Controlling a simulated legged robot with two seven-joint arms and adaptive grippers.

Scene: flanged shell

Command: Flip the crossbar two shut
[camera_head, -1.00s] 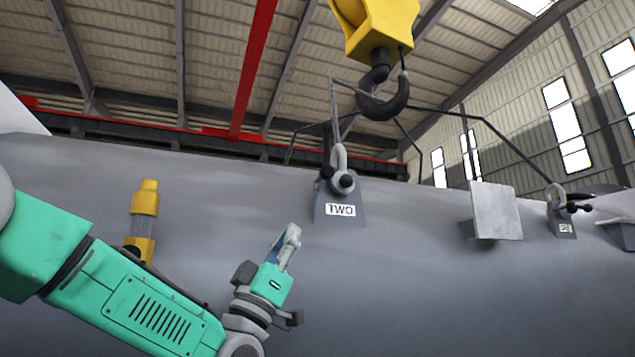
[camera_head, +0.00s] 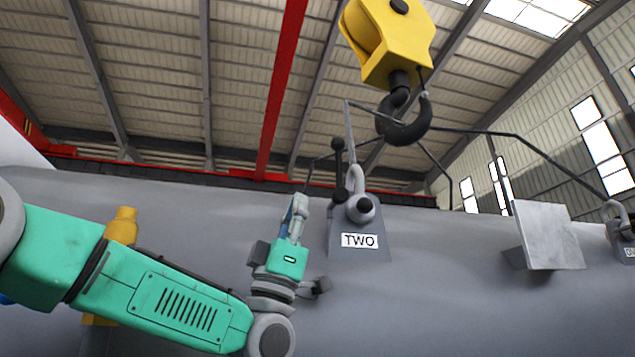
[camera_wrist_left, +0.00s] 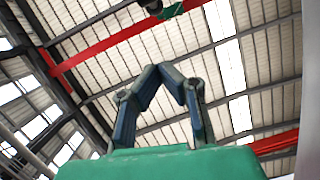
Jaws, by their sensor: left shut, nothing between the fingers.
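The lug marked TWO (camera_head: 372,248) stands on the grey shell, right of centre in the head view. A grey shackle (camera_head: 356,182) rises from it, with a round dark pin end facing me. A dark bar with a black ball knob (camera_head: 338,144), seemingly the crossbar, stands upright at the shackle's left side; its lower part is partly hidden. My left gripper (camera_head: 298,204) points up, shut and empty, just left of the lug and below the knob, apart in the picture. Its fingers also meet in the left wrist view (camera_wrist_left: 160,74). My right gripper is not in view.
A yellow hook block (camera_head: 388,45) with a black hook (camera_head: 405,125) hangs above, with thin slings running down. A grey bracket (camera_head: 545,236) and another lug (camera_head: 622,240) are to the right. A yellow fitting (camera_head: 122,226) is behind my left arm.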

